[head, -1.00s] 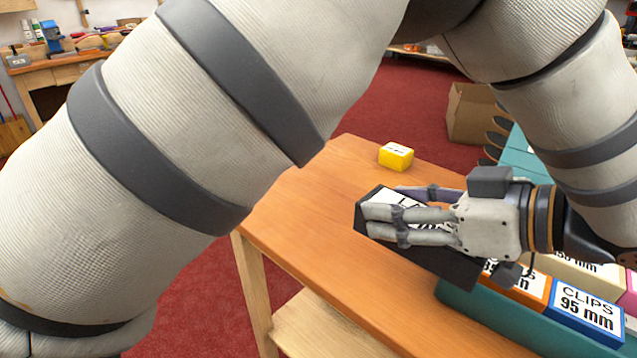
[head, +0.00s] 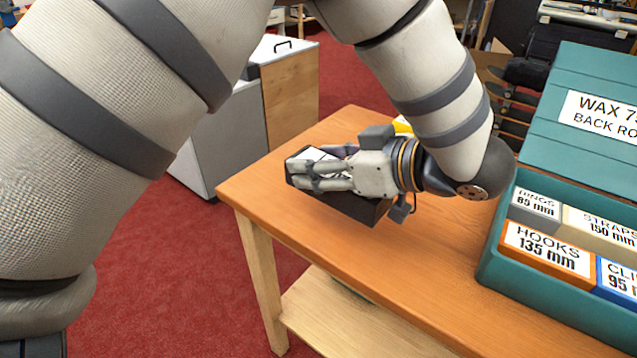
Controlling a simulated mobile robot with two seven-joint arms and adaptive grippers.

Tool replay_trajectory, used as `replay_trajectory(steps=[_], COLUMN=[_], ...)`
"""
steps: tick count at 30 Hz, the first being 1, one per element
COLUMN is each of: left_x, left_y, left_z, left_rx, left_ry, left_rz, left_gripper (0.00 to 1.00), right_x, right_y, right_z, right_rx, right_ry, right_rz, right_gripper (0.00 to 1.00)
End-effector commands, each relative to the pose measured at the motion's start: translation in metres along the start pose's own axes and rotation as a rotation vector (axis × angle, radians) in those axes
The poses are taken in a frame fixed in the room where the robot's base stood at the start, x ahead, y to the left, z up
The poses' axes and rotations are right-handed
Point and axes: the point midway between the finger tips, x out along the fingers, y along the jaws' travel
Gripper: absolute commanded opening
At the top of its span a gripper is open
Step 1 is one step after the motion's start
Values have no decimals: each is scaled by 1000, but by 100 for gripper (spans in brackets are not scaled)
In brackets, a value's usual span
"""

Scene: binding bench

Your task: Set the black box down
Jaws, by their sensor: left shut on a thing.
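The black box (head: 352,207) has a white label on its top, mostly covered by my fingers. My left gripper (head: 318,172) is shut on it, with its fingers across the box. The box is over the left part of the wooden bench top (head: 440,270). I cannot tell whether its underside touches the wood or is a little above it. My right gripper is not in the view.
A teal case (head: 540,310) with an open lid (head: 590,80) stands at the right, holding several labelled boxes. A yellow box (head: 401,125) is partly hidden behind my left arm. Bare wood lies in front of the black box. A grey cabinet (head: 230,135) stands behind.

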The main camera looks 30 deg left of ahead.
Motion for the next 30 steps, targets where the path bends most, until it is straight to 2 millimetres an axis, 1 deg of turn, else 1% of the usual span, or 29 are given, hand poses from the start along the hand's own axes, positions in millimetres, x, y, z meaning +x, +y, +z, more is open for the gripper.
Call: replay_trajectory(steps=[1, 3, 8, 10, 12, 15, 20, 24, 25, 26, 27, 28, 30], left_x=[14, 26, 40, 49, 54, 59, 58, 59, 59, 59, 59, 58, 58], left_y=[3, 7, 12, 14, 13, 13, 14, 13, 13, 13, 13, 13, 13], left_z=[13, 19, 26, 31, 47, 59, 56, 59, 59, 59, 59, 59, 59], left_rx=[12, 9, 5, 6, 10, 5, 0, 1, 1, 1, 1, 1, 1], left_ry=[-1, -1, 0, 0, 1, 1, 1, 1, 0, 0, 0, 0, 0], left_rz=[-6, -4, -2, -4, -4, -2, 0, -1, -1, 0, 0, -1, -1], left_gripper=[15, 15, 15, 15, 15, 15, 15, 15, 52, 59, 68, 70, 70], right_x=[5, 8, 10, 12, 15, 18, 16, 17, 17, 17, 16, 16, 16], right_y=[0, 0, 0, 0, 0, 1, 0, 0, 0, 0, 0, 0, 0], right_z=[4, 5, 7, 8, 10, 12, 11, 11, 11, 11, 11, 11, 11], right_rx=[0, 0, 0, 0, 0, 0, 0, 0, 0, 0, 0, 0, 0], right_ry=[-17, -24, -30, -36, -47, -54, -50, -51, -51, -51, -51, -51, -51], right_rz=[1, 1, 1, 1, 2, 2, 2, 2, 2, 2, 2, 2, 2], right_gripper=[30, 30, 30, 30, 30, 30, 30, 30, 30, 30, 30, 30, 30])
